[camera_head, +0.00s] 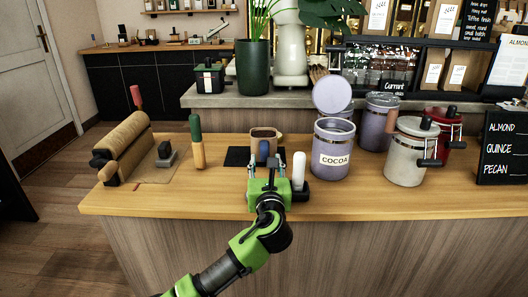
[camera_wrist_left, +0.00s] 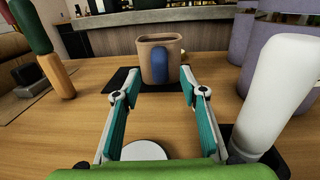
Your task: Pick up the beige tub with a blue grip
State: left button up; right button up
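The beige tub (camera_head: 265,135) with a blue grip (camera_head: 263,150) stands upright on a dark mat on the wooden counter. In the left wrist view the tub (camera_wrist_left: 151,62) is straight ahead, its blue grip (camera_wrist_left: 161,66) facing the camera. My left gripper (camera_head: 268,170) is on the near side of the tub. In the left wrist view its teal-padded fingers (camera_wrist_left: 152,92) are spread apart with nothing between them, and the tub stands beyond their tips. My right gripper is not in view.
A white-topped upright object (camera_head: 298,168) stands close right of my left gripper. A purple cocoa canister (camera_head: 333,140) is farther right. A green-and-tan handled tool (camera_head: 197,143) stands left. The dark mat (camera_head: 238,157) lies under the tub. Bare counter (camera_head: 225,185) lies in front.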

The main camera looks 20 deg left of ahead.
aim_at(265, 153)
pick_arm(q)
jog(key=x, duration=0.4)
jog(key=shift+f+b, duration=0.15)
jog(key=shift+b, duration=0.25)
jog(key=shift+w+a, duration=0.1)
jog(key=shift+w, duration=0.2)
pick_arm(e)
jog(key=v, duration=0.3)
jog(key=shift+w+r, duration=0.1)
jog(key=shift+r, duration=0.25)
pick_arm(q)
jog(key=shift+c, duration=0.4)
grip_shut()
jog(key=shift+r, duration=0.25)
